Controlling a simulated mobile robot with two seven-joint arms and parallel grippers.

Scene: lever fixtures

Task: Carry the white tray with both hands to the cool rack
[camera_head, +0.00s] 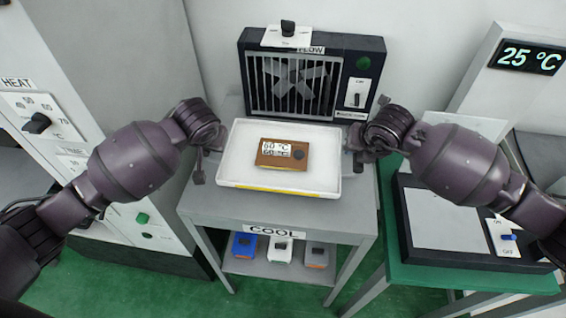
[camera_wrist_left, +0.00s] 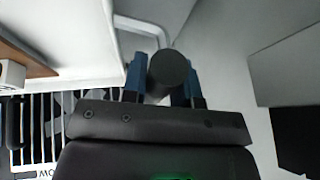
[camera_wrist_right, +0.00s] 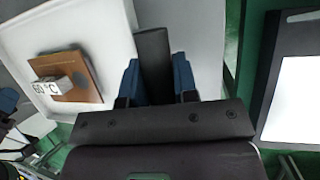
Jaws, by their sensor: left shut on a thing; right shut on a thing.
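The white tray (camera_head: 235,168) is at the middle of the head view, over the grey rack labelled COOL (camera_head: 274,232); I cannot tell whether it rests on the top or hangs just above. A brown block (camera_head: 290,163) with a 60 °C display lies in the tray. My left gripper (camera_head: 204,165) is at the tray's left end, shut on a dark handle (camera_wrist_left: 168,72). My right gripper (camera_head: 357,160) is at the right end, shut on the other dark handle (camera_wrist_right: 153,62). The tray looks about level.
A black fan unit (camera_head: 312,75) labelled FLOW stands behind the tray. A HEAT cabinet (camera_head: 50,120) is at left. A green table with a dark plate device (camera_head: 445,222) is at right. Small boxes (camera_head: 280,248) sit on the rack's lower shelf.

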